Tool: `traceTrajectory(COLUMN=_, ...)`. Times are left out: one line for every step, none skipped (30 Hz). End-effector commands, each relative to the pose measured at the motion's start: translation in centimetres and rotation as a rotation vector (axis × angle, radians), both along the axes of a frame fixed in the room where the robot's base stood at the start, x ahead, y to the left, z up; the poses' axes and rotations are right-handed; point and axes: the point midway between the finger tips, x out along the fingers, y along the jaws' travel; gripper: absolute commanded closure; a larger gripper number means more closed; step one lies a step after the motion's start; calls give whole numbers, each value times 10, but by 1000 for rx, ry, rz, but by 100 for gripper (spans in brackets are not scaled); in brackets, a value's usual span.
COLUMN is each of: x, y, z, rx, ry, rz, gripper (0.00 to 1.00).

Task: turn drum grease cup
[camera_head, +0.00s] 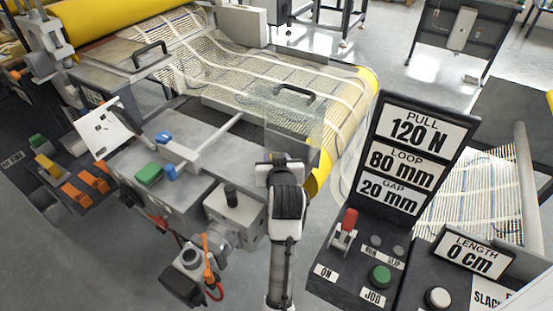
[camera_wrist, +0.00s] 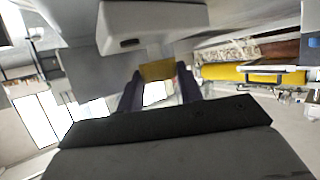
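My gripper (camera_wrist: 158,80) shows in the wrist view with its two dark fingers apart. A small yellow, brass-like piece (camera_wrist: 158,70) fills the gap at the fingertips; I cannot tell whether it is the grease cup, or whether the fingers touch it. In the head view my gripper (camera_head: 279,164) is beside the machine's right end, left of the curved yellow drum edge (camera_head: 319,174). My own wrist hides its fingertips there. I cannot make out a grease cup in the head view.
A grey housing (camera_wrist: 150,27) hangs close above the fingers. A clear guard with a black handle (camera_head: 297,92) covers the mesh (camera_head: 250,65). The control panel (camera_head: 355,262) stands close on the right. A grey box with a black knob (camera_head: 231,195) stands left of my arm.

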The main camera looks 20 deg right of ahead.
Motion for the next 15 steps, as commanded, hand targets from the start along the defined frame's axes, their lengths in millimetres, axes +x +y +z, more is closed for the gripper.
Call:
traceTrajectory(x=0, y=0, z=0, rx=0, ry=0, rz=0, gripper=72)
traceTrajectory(x=0, y=0, z=0, rx=0, ry=0, rz=0, gripper=76)
traceTrajectory(x=0, y=0, z=0, rx=0, ry=0, rz=0, gripper=81)
traceTrajectory(x=0, y=0, z=0, rx=0, ry=0, rz=0, gripper=85)
traceTrajectory(x=0, y=0, z=0, rx=0, ry=0, rz=0, gripper=87)
traceTrajectory(x=0, y=0, z=0, rx=0, ry=0, rz=-1, gripper=87)
traceTrajectory(x=0, y=0, z=0, rx=-1, ry=0, rz=-2, gripper=87)
traceTrajectory(x=0, y=0, z=0, rx=0, ry=0, rz=-3, gripper=87)
traceTrajectory(x=0, y=0, z=1, rx=-1, ry=0, rz=-8, gripper=87)
traceTrajectory(x=0, y=1, z=1, rx=0, ry=0, rz=-13, gripper=87)
traceTrajectory(x=0, y=1, z=1, rx=1, ry=0, rz=-19, gripper=87)
traceTrajectory(x=0, y=1, z=1, rx=0, ry=0, rz=-30, gripper=87)
traceTrajectory(x=1, y=2, z=2, rx=0, ry=0, rz=-39, gripper=87)
traceTrajectory(x=1, y=2, z=2, rx=0, ry=1, rz=-52, gripper=87)
traceTrajectory(x=1, y=2, z=2, rx=0, ry=1, rz=-70, gripper=87)
